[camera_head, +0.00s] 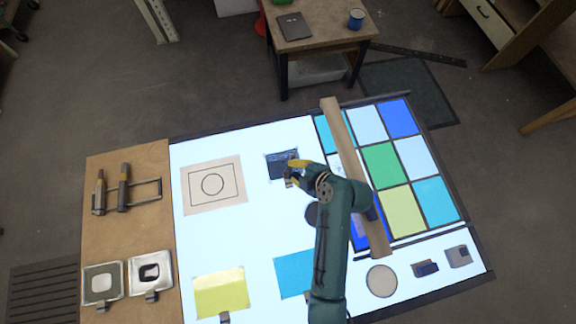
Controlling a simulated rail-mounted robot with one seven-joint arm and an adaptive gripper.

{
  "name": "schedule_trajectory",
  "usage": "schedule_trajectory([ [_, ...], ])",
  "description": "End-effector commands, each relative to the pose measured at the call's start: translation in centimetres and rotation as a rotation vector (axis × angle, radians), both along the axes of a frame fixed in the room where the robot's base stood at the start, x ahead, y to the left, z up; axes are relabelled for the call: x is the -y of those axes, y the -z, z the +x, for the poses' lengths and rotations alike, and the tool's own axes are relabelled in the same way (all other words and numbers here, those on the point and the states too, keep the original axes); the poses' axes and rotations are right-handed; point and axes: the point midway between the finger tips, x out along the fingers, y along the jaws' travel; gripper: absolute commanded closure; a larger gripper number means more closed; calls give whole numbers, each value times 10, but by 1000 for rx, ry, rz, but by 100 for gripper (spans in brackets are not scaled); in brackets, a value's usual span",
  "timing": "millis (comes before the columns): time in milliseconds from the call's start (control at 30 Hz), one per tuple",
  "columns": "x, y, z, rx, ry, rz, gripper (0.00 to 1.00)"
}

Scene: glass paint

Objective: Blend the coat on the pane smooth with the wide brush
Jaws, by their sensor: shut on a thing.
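The pane (274,170) with a dark blue-grey coat lies on the bright light table, left of my gripper. My gripper (291,173), with yellow showing on it, is low over the pane's right edge. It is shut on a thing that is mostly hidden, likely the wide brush. I cannot tell whether its bristles touch the coat. Streaks in the coat are too small to judge.
Two brushes (124,187) lie on a rack on the wooden board (130,235), with two trays (102,281) below. A yellow pane (221,292), a blue pane (292,275) and a drawing sheet (213,207) lie around. A wooden bar (340,130) crosses the coloured panel (381,165) behind my arm.

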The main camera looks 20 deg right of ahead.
Motion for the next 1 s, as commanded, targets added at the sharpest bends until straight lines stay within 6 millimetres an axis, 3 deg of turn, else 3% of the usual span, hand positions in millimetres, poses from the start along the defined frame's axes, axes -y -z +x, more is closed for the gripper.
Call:
schedule_trajectory([
  [200,19,2,-1,1,2,1,100],
  [600,20,-12,0,0,-1,1,100],
  [1000,23,-8,45,2,-2,0,100],
])
